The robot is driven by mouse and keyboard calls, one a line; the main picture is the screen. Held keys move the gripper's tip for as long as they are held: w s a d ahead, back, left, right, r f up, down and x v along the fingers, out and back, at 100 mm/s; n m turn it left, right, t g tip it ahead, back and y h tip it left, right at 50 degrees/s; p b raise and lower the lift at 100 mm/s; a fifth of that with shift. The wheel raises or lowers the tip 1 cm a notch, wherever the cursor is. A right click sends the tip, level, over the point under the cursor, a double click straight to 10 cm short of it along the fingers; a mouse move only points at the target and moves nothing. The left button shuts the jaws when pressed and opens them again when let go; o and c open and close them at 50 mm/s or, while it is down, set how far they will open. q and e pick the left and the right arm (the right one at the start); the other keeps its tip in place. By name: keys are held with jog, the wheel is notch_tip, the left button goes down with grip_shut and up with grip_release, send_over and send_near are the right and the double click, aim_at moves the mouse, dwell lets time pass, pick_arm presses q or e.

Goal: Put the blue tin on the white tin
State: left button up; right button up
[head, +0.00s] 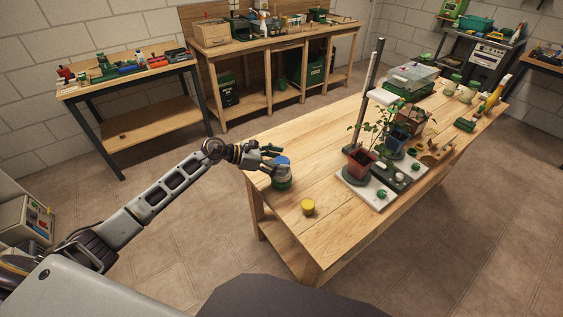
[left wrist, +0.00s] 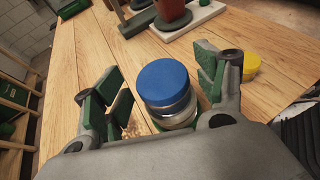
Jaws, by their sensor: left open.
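The blue tin (head: 282,160) is at the near left end of the wooden table. In the left wrist view the blue tin (left wrist: 164,82) sits upright on top of a pale grey-white tin (left wrist: 178,119), which appears to be the white tin, with no gap visible between them. A green tin (head: 282,183) is at the bottom of the stack. My left gripper (head: 271,158) is open, with its fingers apart on either side of the blue tin and visible space beside it. My right gripper is not in view.
A yellow tin (head: 308,207) stands apart, nearer the table's front edge. A white board (head: 352,190) with potted plants and a dark post is to the right. Bare wooden table (head: 325,165) lies between the stack and the board.

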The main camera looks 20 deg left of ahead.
pick_arm(q)
jog(key=b+v, duration=0.1)
jog(key=v, duration=1)
